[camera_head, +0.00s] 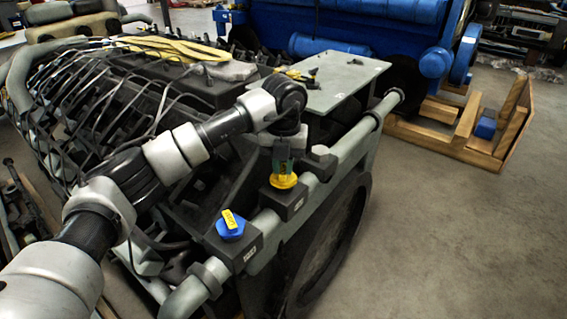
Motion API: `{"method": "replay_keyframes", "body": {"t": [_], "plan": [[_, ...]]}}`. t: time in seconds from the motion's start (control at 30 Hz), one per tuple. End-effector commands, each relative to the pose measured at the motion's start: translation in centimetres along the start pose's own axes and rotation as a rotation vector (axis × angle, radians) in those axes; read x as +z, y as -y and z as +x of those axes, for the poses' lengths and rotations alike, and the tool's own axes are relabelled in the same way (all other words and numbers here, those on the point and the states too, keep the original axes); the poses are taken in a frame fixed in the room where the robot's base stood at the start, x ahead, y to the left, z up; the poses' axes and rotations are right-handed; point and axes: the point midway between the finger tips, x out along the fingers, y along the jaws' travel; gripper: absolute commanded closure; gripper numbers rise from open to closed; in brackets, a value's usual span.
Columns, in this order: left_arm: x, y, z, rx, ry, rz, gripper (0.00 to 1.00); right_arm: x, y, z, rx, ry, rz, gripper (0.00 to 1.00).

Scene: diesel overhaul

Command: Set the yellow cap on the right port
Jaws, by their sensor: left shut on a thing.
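The yellow cap (284,181) is at the right port block (292,202) on the grey pipe along the engine's edge. My left gripper (283,168) is shut on the yellow cap from above. The cap is on or just over the top of the block; I cannot tell whether it is fully seated. A blue cap (230,226) with a yellow tag sits on the left port block (240,245), nearer to me. My right gripper is not in view.
The grey pipe (352,150) runs along the engine's side. A flat grey plate (335,82) with small dark parts on it lies behind my gripper. Black hoses crowd the left. A blue engine and wooden pallet (450,135) stand behind; the floor at right is clear.

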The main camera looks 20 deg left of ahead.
Motion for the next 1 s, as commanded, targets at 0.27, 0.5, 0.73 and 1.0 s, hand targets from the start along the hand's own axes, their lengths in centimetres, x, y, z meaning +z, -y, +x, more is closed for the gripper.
{"method": "replay_keyframes", "body": {"t": [0.27, 0.5, 0.73, 1.0], "plan": [[-0.1, 0.0, 0.2, 0.002, -0.004, 0.001, 0.53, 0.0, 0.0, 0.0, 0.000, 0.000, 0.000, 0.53], [0.0, 0.0, 0.1, 0.001, -0.002, 0.001, 0.53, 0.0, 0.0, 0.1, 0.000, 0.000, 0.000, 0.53], [0.0, 0.0, -2.3, 0.000, 0.002, 0.001, 0.53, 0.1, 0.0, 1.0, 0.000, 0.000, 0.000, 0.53], [0.0, 0.1, -7.8, 0.001, 0.000, 0.000, 0.53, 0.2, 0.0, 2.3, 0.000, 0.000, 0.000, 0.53]]}}
